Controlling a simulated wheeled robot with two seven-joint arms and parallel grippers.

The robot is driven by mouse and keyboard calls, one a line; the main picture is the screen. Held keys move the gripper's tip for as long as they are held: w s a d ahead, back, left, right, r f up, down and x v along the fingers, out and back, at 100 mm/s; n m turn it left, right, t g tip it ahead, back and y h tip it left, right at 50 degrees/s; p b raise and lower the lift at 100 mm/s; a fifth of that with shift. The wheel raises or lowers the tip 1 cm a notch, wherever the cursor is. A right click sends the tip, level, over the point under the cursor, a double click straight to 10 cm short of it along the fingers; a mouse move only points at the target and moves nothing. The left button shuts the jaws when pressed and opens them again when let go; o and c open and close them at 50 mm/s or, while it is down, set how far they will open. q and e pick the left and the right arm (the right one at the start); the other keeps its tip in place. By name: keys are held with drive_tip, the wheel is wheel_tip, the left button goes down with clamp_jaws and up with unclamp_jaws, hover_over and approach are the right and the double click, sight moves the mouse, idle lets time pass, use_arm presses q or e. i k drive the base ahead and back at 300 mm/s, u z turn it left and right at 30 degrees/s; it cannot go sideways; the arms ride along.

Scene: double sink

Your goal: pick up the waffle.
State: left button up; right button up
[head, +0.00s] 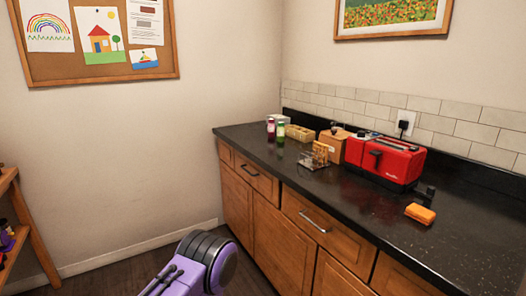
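I cannot pick out the waffle for certain. A brown, flat, upright piece (320,150) stands in a wire rack (308,163) on the dark counter, and it is too small to tell whether it is a waffle or toast. An orange block (420,213) lies nearer on the counter, to the right. A purple and black part of my own arm shows at the bottom middle, in front of the cabinets and apart from the counter things. No fingertips of either gripper show.
A red toaster (391,161) stands behind the orange block, with a brown box (334,146) left of it. Bottles (280,131) and a basket (299,133) stand farther back. The dark counter (360,207) is clear along its front edge. Wooden cabinets (285,244) are below.

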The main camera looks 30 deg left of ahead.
sight(323, 149)
drive_tip(key=u, duration=3.65)
drive_tip(key=k, duration=2.75)
drive_tip(key=z, duration=2.2)
drive_tip(key=i, duration=1)
drive_tip(key=z, duration=0.05)
